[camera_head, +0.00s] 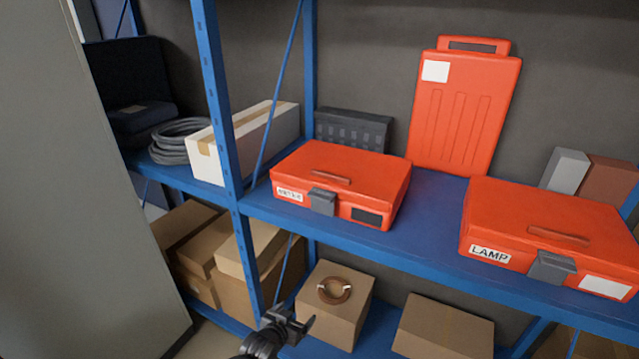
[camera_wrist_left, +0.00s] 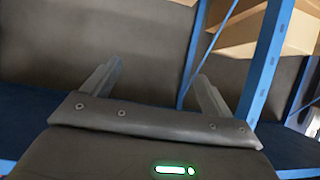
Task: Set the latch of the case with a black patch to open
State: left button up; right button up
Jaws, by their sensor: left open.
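The case with a black patch (camera_head: 338,180) is an orange-red box lying on the blue shelf, with a white label at its front left and a black patch (camera_head: 367,216) at its front right. Its grey latch (camera_head: 322,201) sits at the middle of the front face; its exact setting is too small to tell. My left gripper (camera_head: 296,318) is below and in front of the shelf edge, lower than this case and apart from it. In the left wrist view my left gripper (camera_wrist_left: 158,85) is open with nothing between its fingers. My right gripper is not in view.
A second orange case labelled LAMP (camera_head: 555,235) lies to the right on the shelf, with its own grey latch and a white patch. An orange case (camera_head: 465,105) stands upright behind. A blue post (camera_head: 222,110) rises left of the near case. Cardboard boxes (camera_head: 334,303) fill the lower shelf.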

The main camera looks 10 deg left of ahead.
pick_arm(q)
jog(key=w+d+r+t+p, duration=0.1)
jog(key=w+r+t, duration=0.1)
jog(key=r, duration=0.8)
jog(key=w+r+t+p, duration=0.1)
jog(key=w+r, duration=0.2)
jog(key=r, duration=0.8)
jog(key=t+h, duration=0.2)
send_near(318, 199)
jog(key=shift+m, duration=0.3)
jog(key=p+x, duration=0.3)
jog(key=x, duration=0.6)
jog(key=shift+w, duration=0.4)
jog(key=shift+w+d+p, duration=0.2)
jog(key=shift+w+p, duration=0.15)
jog(key=shift+w, duration=0.15)
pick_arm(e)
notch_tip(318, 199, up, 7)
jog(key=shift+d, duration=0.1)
